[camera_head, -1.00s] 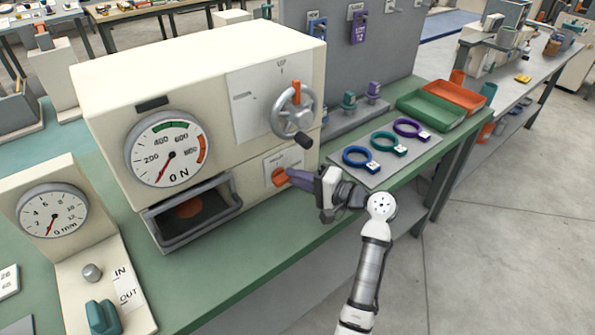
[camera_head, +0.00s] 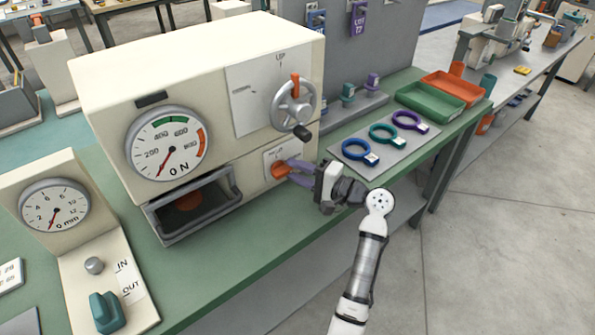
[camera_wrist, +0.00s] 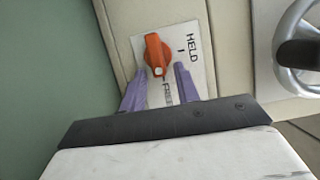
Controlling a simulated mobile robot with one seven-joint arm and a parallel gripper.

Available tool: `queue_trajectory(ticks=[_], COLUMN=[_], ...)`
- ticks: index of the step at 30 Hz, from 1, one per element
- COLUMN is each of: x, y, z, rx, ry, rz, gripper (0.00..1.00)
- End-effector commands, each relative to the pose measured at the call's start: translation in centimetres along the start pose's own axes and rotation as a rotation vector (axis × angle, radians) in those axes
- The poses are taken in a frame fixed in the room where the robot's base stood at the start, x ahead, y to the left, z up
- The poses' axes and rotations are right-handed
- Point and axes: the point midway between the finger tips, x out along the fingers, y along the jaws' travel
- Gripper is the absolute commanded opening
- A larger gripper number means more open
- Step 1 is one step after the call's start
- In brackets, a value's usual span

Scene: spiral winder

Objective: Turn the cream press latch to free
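The cream press (camera_head: 205,75) stands on the green bench. Its latch is an orange knob (camera_head: 279,170) on a white label plate low on the press front, right of the open chamber. In the wrist view the orange knob (camera_wrist: 156,56) lies between the words HELD (camera_wrist: 191,40) and FREE (camera_wrist: 167,92). The white mark at its end faces down, toward FREE. My gripper (camera_head: 290,172) is open in front of the knob. In the wrist view its purple fingers (camera_wrist: 159,84) are spread to either side below the knob, with gaps to it; nothing is held.
A handwheel (camera_head: 292,104) sits above the latch, close by. The chamber opening (camera_head: 195,205) is left of it. A grey mat with blue, teal and purple rings (camera_head: 350,152) lies on the bench to the right. Green and orange trays (camera_head: 430,107) stand beyond.

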Motion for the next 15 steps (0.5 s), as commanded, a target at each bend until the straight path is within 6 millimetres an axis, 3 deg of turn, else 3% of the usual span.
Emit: queue_trajectory(ticks=[10,15], x=[-0.1,-2.0], y=[0.1,0.2], z=[0.1,0.0], rx=[-0.001,-0.002], ry=[-0.003,0.000], rz=[0.001,0.000], gripper=[0.36,0.36])
